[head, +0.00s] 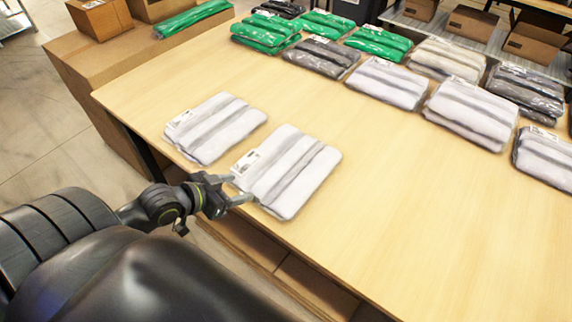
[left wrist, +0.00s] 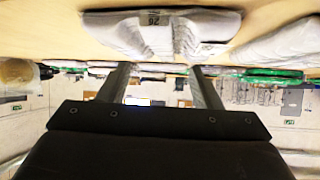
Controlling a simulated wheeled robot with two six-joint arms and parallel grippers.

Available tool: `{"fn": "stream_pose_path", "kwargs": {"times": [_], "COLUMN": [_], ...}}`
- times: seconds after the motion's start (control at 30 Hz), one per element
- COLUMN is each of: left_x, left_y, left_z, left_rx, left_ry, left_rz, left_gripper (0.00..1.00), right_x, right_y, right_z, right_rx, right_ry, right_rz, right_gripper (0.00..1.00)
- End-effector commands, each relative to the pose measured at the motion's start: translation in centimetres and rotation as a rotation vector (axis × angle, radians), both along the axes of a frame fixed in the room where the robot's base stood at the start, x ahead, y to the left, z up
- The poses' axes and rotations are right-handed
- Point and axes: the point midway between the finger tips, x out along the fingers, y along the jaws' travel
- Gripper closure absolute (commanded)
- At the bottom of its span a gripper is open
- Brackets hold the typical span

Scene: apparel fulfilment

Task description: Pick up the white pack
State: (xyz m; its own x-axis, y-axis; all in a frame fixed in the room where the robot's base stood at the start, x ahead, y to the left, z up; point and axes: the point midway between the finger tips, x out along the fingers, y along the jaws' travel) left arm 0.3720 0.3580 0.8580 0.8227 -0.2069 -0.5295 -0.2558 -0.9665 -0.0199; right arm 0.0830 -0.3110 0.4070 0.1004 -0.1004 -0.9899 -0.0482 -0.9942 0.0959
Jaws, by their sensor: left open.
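Two white packs in clear film with grey stripes lie flat on the near left of the table. The nearer white pack (head: 290,172) is right beside my left gripper (head: 240,188). The other white pack (head: 216,128) lies to its left and farther back. My left gripper is open, with its fingertips at the near left edge of the nearer pack; I cannot tell whether they touch it. In the left wrist view, which looks upside down, a white pack (left wrist: 165,30) lies beyond the two spread fingers (left wrist: 162,88), with nothing seen between them. My right gripper is not in view.
The wooden table (head: 400,220) is clear in the middle and front. Several more packs lie at the back: green packs (head: 378,43), a dark grey pack (head: 321,57) and white-grey packs (head: 388,83). Cardboard boxes (head: 100,18) stand at the back left.

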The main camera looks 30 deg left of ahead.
Motion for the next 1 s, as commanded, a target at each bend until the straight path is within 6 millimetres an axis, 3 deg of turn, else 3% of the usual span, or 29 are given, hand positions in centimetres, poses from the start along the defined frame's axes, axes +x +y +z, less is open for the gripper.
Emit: {"fn": "stream_pose_path", "kwargs": {"times": [0.1,0.27,0.8,1.0], "left_x": [1.1,2.0,9.9,12.0], "left_y": [1.0,1.5,-0.8,-1.4], "left_z": [1.4,2.0,-1.7,-2.8], "left_rx": [-0.027,-0.049,-0.054,-0.052], "left_ry": [-0.06,-0.099,-0.101,-0.1], "left_rz": [-0.015,-0.017,-0.014,-0.017], "left_gripper": [0.42,0.42,0.42,0.42], "right_x": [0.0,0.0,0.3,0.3], "right_y": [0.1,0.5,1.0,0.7], "right_z": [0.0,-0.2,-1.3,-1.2], "right_rx": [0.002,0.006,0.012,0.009], "right_ry": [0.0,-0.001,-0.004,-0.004], "right_rz": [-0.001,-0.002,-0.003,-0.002], "right_gripper": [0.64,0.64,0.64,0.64]}}
